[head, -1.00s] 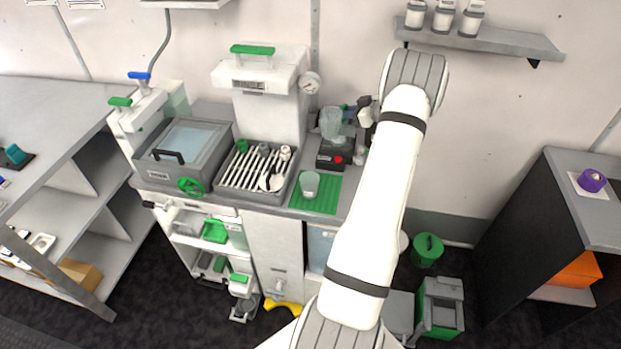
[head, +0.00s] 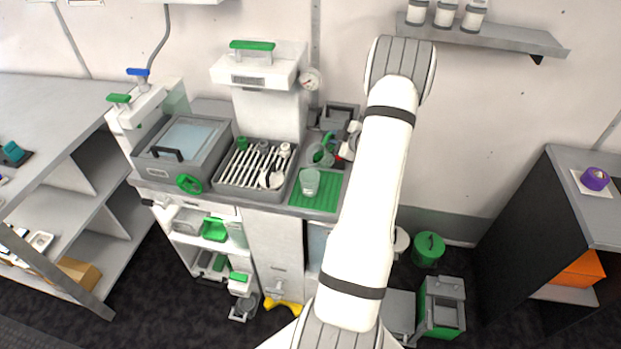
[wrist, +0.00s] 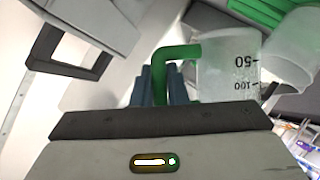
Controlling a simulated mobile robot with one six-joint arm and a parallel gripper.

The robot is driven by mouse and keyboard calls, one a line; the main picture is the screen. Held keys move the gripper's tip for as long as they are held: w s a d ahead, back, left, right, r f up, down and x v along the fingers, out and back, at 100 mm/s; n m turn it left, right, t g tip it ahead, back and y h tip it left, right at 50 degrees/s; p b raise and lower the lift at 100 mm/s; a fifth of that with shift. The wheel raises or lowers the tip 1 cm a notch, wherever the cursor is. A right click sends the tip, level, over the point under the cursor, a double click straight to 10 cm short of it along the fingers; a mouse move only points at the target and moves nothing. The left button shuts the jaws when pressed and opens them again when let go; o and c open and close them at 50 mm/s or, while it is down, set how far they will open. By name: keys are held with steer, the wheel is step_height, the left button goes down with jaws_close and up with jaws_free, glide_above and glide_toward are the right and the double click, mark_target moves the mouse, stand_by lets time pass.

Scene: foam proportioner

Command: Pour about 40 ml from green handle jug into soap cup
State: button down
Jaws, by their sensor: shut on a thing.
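The green handle jug (wrist: 228,68) is clear with 50 and 100 marks in the wrist view. My gripper (wrist: 160,84) is shut on its green handle (wrist: 176,54). In the head view the jug (head: 314,154) is in my gripper (head: 336,152), just behind the soap cup, and seems tilted; its contents are not clear. The soap cup (head: 309,181) is translucent and stands upright on the green mat (head: 326,198). It also seems to show beside the jug in the wrist view (wrist: 292,50). I see no stream between them.
A grey tray of white utensils (head: 232,184) lies left of the mat. A dark device (head: 340,116) stands at the back, behind the jug. The white column with a gauge (head: 311,79) rises behind the tray. The mat's right part is clear.

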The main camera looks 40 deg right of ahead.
mark_target(329, 135)
steer(key=shift+s+a+r+n+h+b, duration=0.15)
steer(key=shift+a+r+n+h+b, duration=0.3)
steer(key=shift+r+b, duration=0.2)
steer(key=shift+a+n+b, duration=0.2)
steer(key=shift+n+b, duration=0.05)
steer(key=shift+b, duration=0.55)
steer(key=shift+a+n+h+b, duration=0.2)
steer(key=shift+n+h+b, duration=0.15)
steer(key=shift+b, duration=0.35)
steer(key=shift+s+a+r, duration=0.1)
steer(key=shift+a+r+t+b, duration=0.15)
steer(key=shift+t+b, duration=0.15)
steer(key=shift+b, duration=0.2)
steer(key=shift+s+a+r+n+h+b, duration=0.1)
steer(key=shift+a+r+n+h+b, duration=0.45)
steer(key=shift+b, duration=0.55)
steer(key=shift+d, duration=0.75)
steer(key=shift+d+b, duration=0.15)
steer(key=shift+b, duration=0.25)
steer(key=shift+s+a+f+n+t+h+b, duration=0.15)
steer(key=shift+a+n+t+h+b, duration=0.35)
steer(key=shift+b, duration=0.9)
